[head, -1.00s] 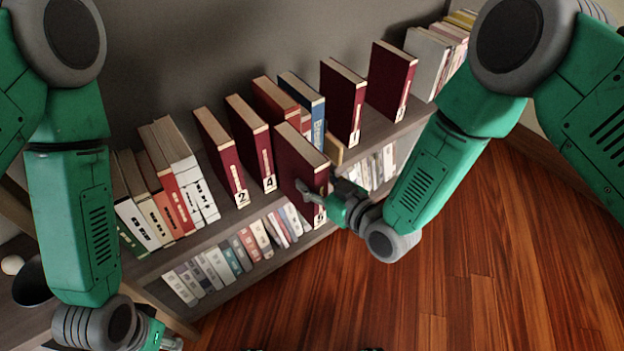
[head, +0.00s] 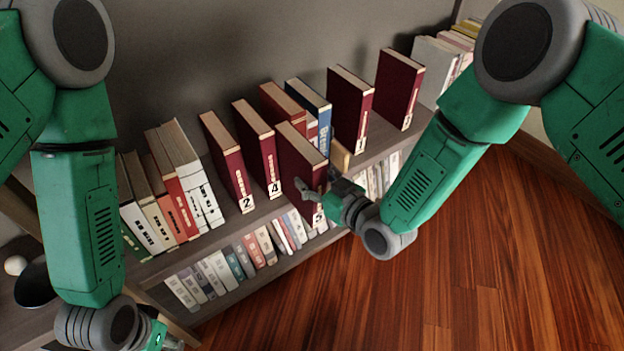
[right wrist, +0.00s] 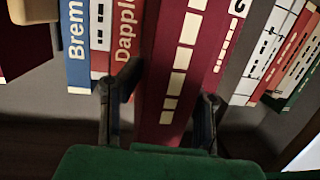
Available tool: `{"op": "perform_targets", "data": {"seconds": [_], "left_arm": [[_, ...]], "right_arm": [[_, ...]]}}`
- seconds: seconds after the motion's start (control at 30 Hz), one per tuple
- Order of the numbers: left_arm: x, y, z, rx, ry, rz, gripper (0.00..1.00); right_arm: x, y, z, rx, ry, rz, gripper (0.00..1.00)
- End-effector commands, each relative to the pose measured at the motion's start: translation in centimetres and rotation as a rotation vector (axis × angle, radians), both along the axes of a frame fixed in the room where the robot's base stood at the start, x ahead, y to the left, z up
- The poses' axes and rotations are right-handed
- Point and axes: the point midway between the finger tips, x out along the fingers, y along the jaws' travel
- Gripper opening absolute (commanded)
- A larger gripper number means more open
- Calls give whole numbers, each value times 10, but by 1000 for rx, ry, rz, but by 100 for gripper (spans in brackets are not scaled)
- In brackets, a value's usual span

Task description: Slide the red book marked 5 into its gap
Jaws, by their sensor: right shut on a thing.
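The red book (head: 300,163) is upright in my right gripper (head: 312,192), partly out in front of the shelf row. My left gripper (head: 172,343) is at the bottom left edge, mostly cut off, away from the books.
A blue book (head: 312,108) and an orange-red book (head: 282,103) stand behind the held book. Two more red books (head: 350,108) (head: 400,88) stand to the right. White and red books (head: 180,185) fill the left. A lower shelf holds small books (head: 215,270).

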Motion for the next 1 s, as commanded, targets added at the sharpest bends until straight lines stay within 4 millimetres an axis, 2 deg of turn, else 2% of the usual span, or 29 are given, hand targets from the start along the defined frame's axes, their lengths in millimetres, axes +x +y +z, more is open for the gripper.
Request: {"op": "perform_targets", "data": {"seconds": [1.0], "left_arm": [[-2, -1, -11, -1, 3, -2, 40]], "right_arm": [[21, 16, 1, 4, -6, 0, 0]]}}
